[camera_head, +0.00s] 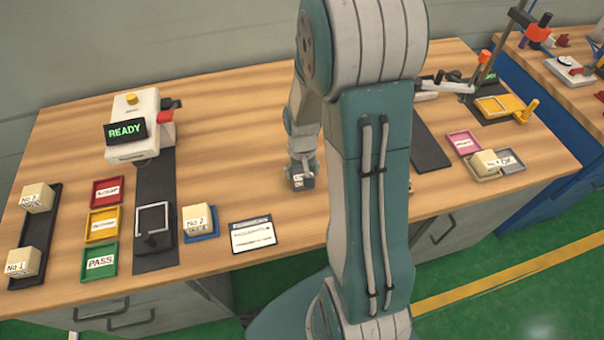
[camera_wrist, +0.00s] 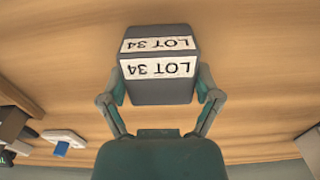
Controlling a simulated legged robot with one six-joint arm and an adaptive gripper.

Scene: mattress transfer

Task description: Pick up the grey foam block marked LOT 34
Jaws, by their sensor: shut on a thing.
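The grey foam block (camera_wrist: 160,92) marked LOT 34 is between the two fingers of my gripper (camera_wrist: 160,100) in the wrist view. The fingers press on its left and right sides, and its white labels face the camera. In the head view the block (camera_head: 301,183) is under my gripper (camera_head: 301,168), near the middle of the wooden table. My arm hides part of the table to its right. I cannot tell whether the block touches the tabletop or is just above it.
A card (camera_head: 253,234) and a foam block marked No 2 (camera_head: 198,219) lie to the left. Red (camera_head: 107,192), yellow (camera_head: 102,225) and green (camera_head: 99,262) trays and a READY machine (camera_head: 133,125) stand further left. Bare wood surrounds the grey block.

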